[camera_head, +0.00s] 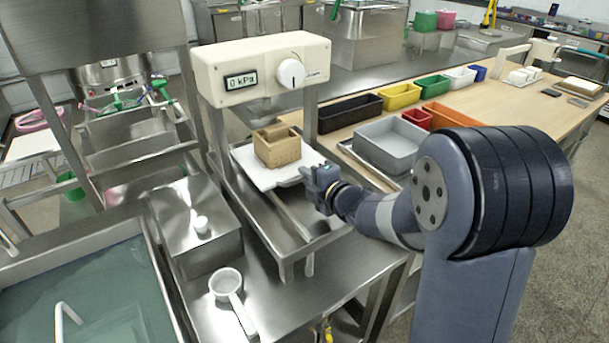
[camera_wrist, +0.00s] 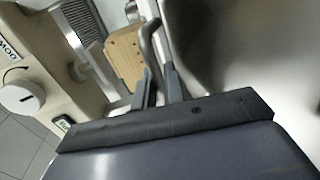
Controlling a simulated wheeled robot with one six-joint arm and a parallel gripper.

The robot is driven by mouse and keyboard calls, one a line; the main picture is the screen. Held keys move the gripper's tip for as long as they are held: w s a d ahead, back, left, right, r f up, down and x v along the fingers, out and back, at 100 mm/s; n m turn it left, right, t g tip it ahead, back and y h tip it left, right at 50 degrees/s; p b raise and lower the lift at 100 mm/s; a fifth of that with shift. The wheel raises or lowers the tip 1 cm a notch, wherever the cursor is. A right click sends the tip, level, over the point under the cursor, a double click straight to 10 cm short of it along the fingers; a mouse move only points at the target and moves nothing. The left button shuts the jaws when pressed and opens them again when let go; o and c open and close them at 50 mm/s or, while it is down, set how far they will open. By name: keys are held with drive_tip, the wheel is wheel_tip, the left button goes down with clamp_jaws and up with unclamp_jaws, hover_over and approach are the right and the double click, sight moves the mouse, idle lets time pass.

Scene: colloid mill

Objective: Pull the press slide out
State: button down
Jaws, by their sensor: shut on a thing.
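The press slide (camera_head: 258,171) is a pale flat plate under the press's cream head (camera_head: 233,60). A brown wooden mould box (camera_head: 275,148) sits upright on the slide, and the box also shows in the wrist view (camera_wrist: 122,58). My gripper (camera_head: 314,177) is at the slide's near right edge. In the wrist view, a bent metal handle (camera_wrist: 150,42) runs down between my two fingers (camera_wrist: 160,78), which are shut on it. The handle's lower part is hidden by my fingers and gripper body. The slide reaches a little out from the press frame towards my gripper.
The press has a dial (camera_head: 291,73) and a display reading 0 kPa. A steel box (camera_head: 196,228), a white ladle (camera_head: 227,286) and a water basin (camera_head: 95,290) lie to the left. Grey and coloured bins stand on the wooden table behind my arm.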

drive_tip(key=c, duration=1.6)
unclamp_jaws()
drive_tip(key=v, duration=1)
drive_tip(key=shift+s+d+p, duration=0.2)
drive_tip(key=shift+s+p, duration=0.1)
drive_tip(key=shift+p, duration=0.05)
drive_tip(key=shift+r, duration=0.1)
drive_tip(key=shift+c, duration=0.6)
